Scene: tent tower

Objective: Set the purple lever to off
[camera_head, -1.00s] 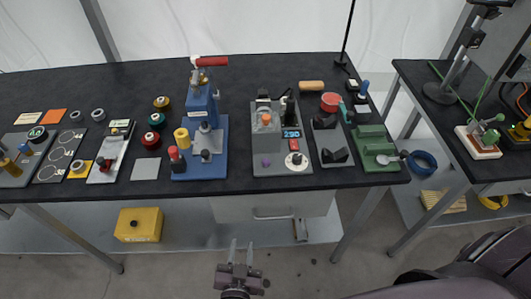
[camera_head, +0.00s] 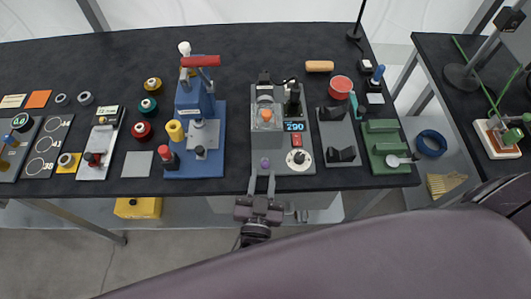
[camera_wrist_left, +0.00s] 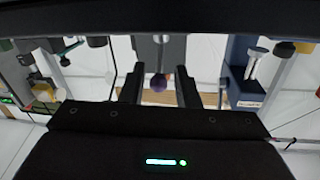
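The purple lever shows as a small purple knob (camera_head: 265,162) low on the front left of a grey station (camera_head: 263,143) near the table's front edge. My left gripper (camera_head: 262,178) is open and empty, its two fingers pointing at the station just in front of the knob. My right gripper is not in view.
The grey station also carries an orange knob (camera_head: 266,115), a blue display (camera_head: 294,126) and a white dial (camera_head: 299,158). A blue press (camera_head: 196,100) stands to its left. A grey holder (camera_head: 339,140) and a green block (camera_head: 384,148) stand to its right.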

